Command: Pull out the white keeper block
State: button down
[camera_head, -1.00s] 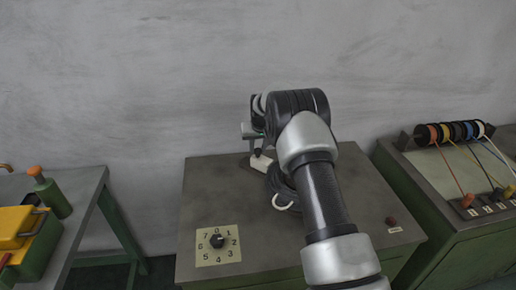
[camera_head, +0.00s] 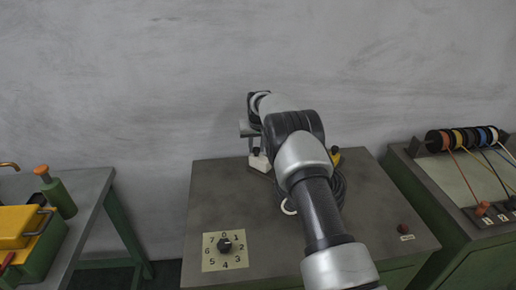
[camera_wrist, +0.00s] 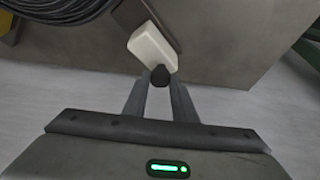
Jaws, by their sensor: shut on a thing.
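The white keeper block (camera_wrist: 151,49) sits at a dark flat piece (camera_wrist: 160,20) near the cabinet top's far edge. A black knob (camera_wrist: 160,75) stands at the block's near end. My gripper (camera_wrist: 160,82) has its two fingers closed around that knob. In the head view, the block (camera_head: 259,163) shows as a small white patch below my gripper (camera_head: 256,152), at the back of the cabinet top. My wrist and forearm hide part of the area to its right. I cannot tell how far the block reaches into the dark piece.
A coil of black cable (camera_head: 338,190) lies right of the block, with a yellow part (camera_head: 335,156) beside it. A numbered dial (camera_head: 225,250) and a red button (camera_head: 403,229) are on the cabinet top (camera_head: 215,190). The wall stands close behind.

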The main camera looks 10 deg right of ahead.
jog(key=c, duration=1.5)
grip_release()
jog(key=shift+w+a, duration=0.2)
jog(key=shift+a, duration=0.05)
jog(key=shift+o, duration=0.2)
jog(key=shift+s+r, duration=0.1)
jog(key=b+v, duration=0.1)
jog(key=v, duration=1.6)
jog(key=shift+s+r, duration=0.1)
